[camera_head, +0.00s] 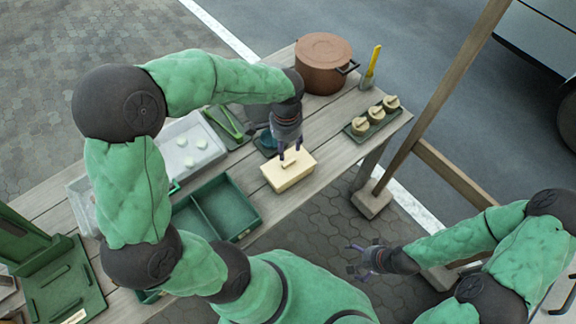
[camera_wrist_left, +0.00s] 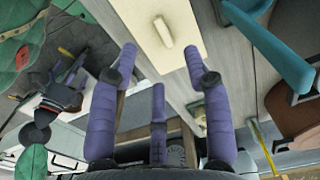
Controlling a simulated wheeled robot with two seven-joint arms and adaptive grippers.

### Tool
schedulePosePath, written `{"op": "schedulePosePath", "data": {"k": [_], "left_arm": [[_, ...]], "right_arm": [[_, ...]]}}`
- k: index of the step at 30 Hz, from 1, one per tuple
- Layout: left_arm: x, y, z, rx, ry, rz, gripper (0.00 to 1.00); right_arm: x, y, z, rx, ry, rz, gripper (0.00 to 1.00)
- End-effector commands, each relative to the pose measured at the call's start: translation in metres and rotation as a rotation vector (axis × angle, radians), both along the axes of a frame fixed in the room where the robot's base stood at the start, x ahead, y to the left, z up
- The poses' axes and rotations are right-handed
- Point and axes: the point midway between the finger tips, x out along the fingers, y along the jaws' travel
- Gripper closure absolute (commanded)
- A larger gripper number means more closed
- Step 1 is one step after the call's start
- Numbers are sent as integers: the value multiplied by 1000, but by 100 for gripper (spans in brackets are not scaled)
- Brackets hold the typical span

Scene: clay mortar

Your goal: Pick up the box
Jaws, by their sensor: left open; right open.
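The box (camera_head: 287,174) is a cream, flat-topped box with a small raised bar handle on its lid. It sits on the wooden table near the front edge. My left gripper (camera_head: 289,150) is open just above it, with the purple fingers close to the lid's handle. In the left wrist view the box (camera_wrist_left: 181,55) lies beyond the spread fingers of my left gripper (camera_wrist_left: 155,70), its handle between them. I cannot tell whether any finger touches it. My right gripper (camera_head: 362,258) is open and empty, off the table at lower right.
A green divided tray (camera_head: 252,222) stands left of the box. A brown pot (camera_head: 324,62), a yellow-handled tool (camera_head: 372,62) and a green tray with round pieces (camera_head: 350,133) are at the back. A wooden post (camera_head: 440,95) rises at right. Bare table lies right of the box.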

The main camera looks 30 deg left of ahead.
Motion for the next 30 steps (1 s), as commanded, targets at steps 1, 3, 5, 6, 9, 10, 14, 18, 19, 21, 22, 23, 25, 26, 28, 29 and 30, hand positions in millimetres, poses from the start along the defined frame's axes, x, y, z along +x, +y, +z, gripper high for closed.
{"op": "schedulePosePath", "data": {"k": [1, 3, 5, 6, 9, 10, 14, 18, 19, 21, 22, 23, 25, 26, 28, 29, 30], "left_arm": [[-1, 0, -11, 0, 3, 0, 51], [0, 0, -22, 0, 3, -1, 51], [0, 0, -31, -1, 4, -1, 51], [0, -1, -36, -1, 3, -1, 51], [0, -1, -42, -1, 0, 0, 51], [1, -1, -43, -1, 0, 0, 51], [2, -2, -52, -1, 0, 0, 51], [5, -5, -73, -1, 3, -1, 51], [5, -6, -77, -1, 3, -2, 51], [5, -5, -86, 0, 1, 0, 51], [6, -5, -89, -1, 0, 0, 51], [6, -5, -92, -1, 0, 0, 51], [6, -5, -94, -1, 0, 0, 51], [6, -5, -94, -1, 0, 0, 51], [6, -5, -93, -1, 0, 0, 51], [6, -5, -93, -1, 0, 0, 51], [6, -5, -93, -1, 0, 0, 51]], "right_arm": [[0, 0, -5, 0, 0, 0, 0], [0, 0, -9, 0, 0, 0, 0], [0, 0, -12, 0, 0, 0, 0], [0, 0, -14, 0, 0, 0, 0], [0, 0, -15, 0, 0, 0, 0], [0, 0, -16, 0, 0, 0, 0], [0, 0, -20, 0, -1, 1, 0], [0, 0, -32, 0, -1, 1, 0], [0, 0, -34, 0, -1, 1, 0], [0, 0, -38, 0, -1, 1, 0], [0, 0, -39, 0, -1, 1, 0], [0, 0, -40, 0, -1, 1, 0], [0, 0, -40, 0, -1, 1, 0], [0, 0, -40, 0, -1, 1, 0], [0, 0, -39, 0, -1, 1, 0], [0, 0, -39, 0, -1, 1, 0], [0, 0, -39, 0, -1, 1, 0]]}}
